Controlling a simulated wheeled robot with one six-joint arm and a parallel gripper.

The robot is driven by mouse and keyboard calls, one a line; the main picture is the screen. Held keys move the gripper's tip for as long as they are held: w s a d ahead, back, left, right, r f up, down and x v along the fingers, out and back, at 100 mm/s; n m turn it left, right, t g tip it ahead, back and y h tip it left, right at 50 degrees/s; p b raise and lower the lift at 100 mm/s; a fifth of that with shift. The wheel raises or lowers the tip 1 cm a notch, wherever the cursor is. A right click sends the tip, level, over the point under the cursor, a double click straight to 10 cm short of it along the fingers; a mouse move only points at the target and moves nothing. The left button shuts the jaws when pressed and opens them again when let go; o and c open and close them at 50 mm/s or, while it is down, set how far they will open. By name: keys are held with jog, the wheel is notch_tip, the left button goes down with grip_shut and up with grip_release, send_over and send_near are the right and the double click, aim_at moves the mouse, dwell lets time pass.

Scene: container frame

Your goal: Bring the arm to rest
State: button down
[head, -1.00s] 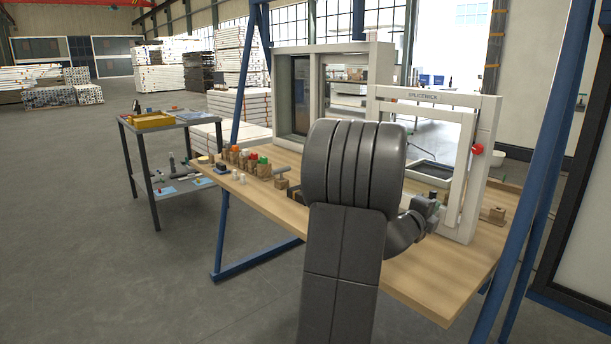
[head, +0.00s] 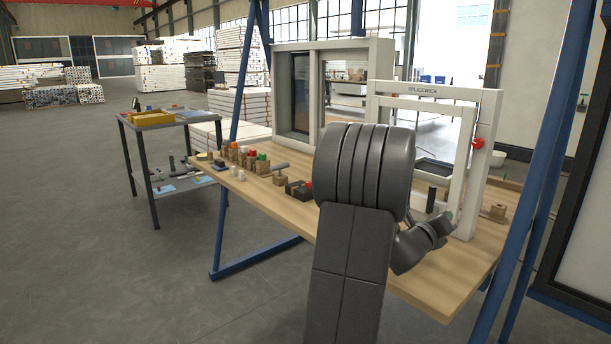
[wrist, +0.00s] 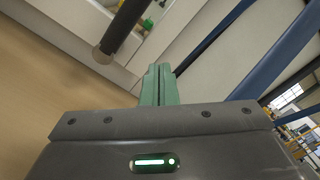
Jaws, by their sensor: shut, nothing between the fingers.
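My arm rises in front of the wooden workbench (head: 430,290) in the head view and bends down at the right. My gripper (wrist: 160,84) shows in the wrist view with its two green fingers together and nothing between them. In the head view the gripper end is small, low over the right part of the bench, close to the white frame labelled SPLICEWICK (head: 485,150). A dark cylinder with a pale end (wrist: 122,30) is left of the fingers in the wrist view, apart from them.
A red knob (head: 478,143) sits on the white frame's right post. Several small blocks with coloured tops (head: 245,158) stand at the bench's left. Blue posts (head: 545,170) flank the bench. A side cart (head: 160,122) stands left. Open floor lies in front at left.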

jog(key=shift+s+d+f+m, duration=0.1)
jog(key=shift+d+f+m, duration=0.15)
jog(key=shift+m, duration=0.25)
jog(key=shift+d+f+m, duration=0.1)
jog(key=shift+f+m, duration=0.15)
jog(key=shift+m, duration=0.25)
jog(key=shift+f+m+p, duration=0.4)
jog(key=shift+f+m, duration=0.05)
jog(key=shift+m, duration=0.35)
